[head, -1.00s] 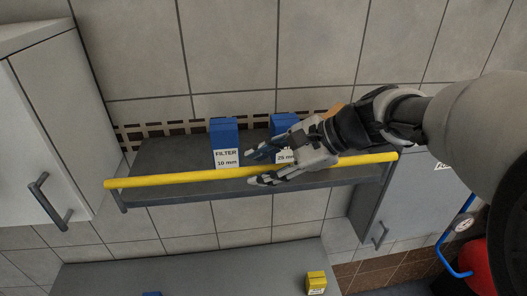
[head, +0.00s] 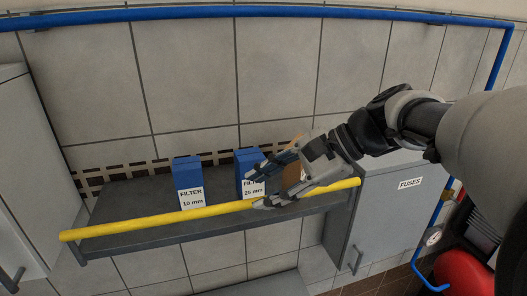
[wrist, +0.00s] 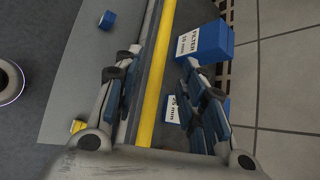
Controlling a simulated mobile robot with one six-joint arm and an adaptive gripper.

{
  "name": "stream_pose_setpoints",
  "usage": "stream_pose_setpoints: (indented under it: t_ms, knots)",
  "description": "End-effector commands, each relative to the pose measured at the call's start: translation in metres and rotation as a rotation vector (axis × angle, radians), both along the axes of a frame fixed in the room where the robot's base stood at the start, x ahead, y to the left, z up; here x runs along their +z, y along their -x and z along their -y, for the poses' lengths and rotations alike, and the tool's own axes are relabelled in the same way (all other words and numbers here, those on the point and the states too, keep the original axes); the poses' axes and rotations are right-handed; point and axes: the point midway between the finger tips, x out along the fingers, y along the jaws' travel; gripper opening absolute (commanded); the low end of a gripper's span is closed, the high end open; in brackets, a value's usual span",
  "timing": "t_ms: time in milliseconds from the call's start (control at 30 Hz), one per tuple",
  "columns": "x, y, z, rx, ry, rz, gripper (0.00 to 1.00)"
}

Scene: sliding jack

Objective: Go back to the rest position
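My gripper (head: 258,184) is in front of the wall shelf's right half in the head view, with its fingers pointing left. The two fingers are spread apart, and nothing shows held between them. In the wrist view the open fingers (wrist: 165,85) stand on either side of the yellow rail (wrist: 152,75). The blue FILTER 25 mm box (head: 247,163) is just beyond the fingertips in the head view, its label partly covered. In the wrist view it is mostly hidden behind the right finger.
The blue FILTER 10 mm box (head: 187,174) stands left on the grey shelf (head: 135,197). A brown thing (head: 293,173) is partly hidden behind my gripper. A FUSES cabinet (head: 385,205) is at right, a blue pipe (head: 200,13) above. A yellow box (wrist: 78,127) shows in the wrist view.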

Motion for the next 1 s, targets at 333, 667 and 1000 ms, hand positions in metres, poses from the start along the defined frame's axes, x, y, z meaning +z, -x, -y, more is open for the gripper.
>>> stream_pose_setpoints:
  t_ms: [333,667,1000]
  knots:
    - [-0.140,0.072,0.021,0.161,0.306,0.189,0.38]
    - [-0.288,0.144,0.065,0.417,0.669,0.415,0.38]
    - [-0.418,0.194,0.114,0.710,0.994,0.612,0.38]
